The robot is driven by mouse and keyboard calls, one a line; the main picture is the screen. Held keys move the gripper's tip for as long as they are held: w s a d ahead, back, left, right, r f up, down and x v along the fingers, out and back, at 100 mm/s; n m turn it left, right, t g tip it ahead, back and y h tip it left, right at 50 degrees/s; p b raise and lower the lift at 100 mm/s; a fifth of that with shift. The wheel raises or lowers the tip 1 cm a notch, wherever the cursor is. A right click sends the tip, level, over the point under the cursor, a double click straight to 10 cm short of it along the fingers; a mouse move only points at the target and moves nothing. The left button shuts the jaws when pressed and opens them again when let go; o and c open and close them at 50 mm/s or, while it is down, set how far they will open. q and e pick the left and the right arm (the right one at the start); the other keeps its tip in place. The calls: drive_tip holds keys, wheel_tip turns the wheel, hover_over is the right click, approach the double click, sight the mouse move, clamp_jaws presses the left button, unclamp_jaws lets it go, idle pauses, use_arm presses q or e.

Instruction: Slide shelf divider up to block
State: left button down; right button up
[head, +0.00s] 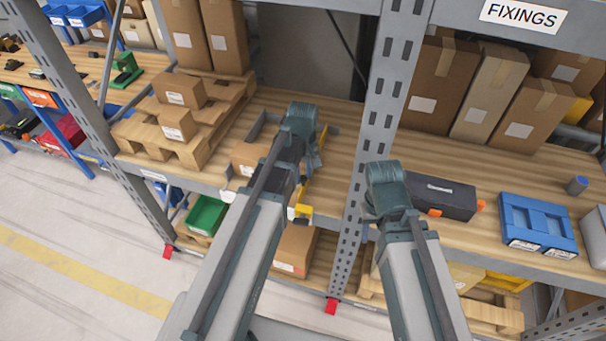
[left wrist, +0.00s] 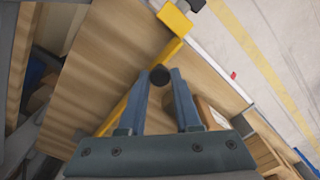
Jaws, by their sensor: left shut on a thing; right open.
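The yellow shelf divider (left wrist: 172,47) runs lengthwise over the wooden shelf in the left wrist view. In the head view my arm hides much of it, and a yellow part (head: 303,212) shows at the shelf's front edge. My left gripper (left wrist: 160,77) is shut on a dark round knob at the divider; it also shows in the head view (head: 309,160), its fingers largely hidden. A cardboard box (head: 248,157) lies left of my left gripper. I cannot tell which thing is the block. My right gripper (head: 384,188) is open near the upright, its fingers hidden.
A grey rack upright (head: 386,75) stands between the two bays. A pallet with small boxes (head: 172,125) lies to the left. A dark case (head: 443,197) and a blue container (head: 537,222) lie to the right. Bare shelf boards (head: 345,125) show right of my left gripper.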

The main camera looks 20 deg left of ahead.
use_arm(q)
drive_tip(key=a, duration=0.9)
drive_tip(key=shift+w, duration=0.2)
drive_tip(key=shift+a, duration=0.15)
drive_tip(key=c, duration=0.9)
unclamp_jaws()
drive_tip(key=o, duration=0.3)
drive_tip(key=shift+a, duration=0.15)
drive_tip(key=shift+r, duration=0.1)
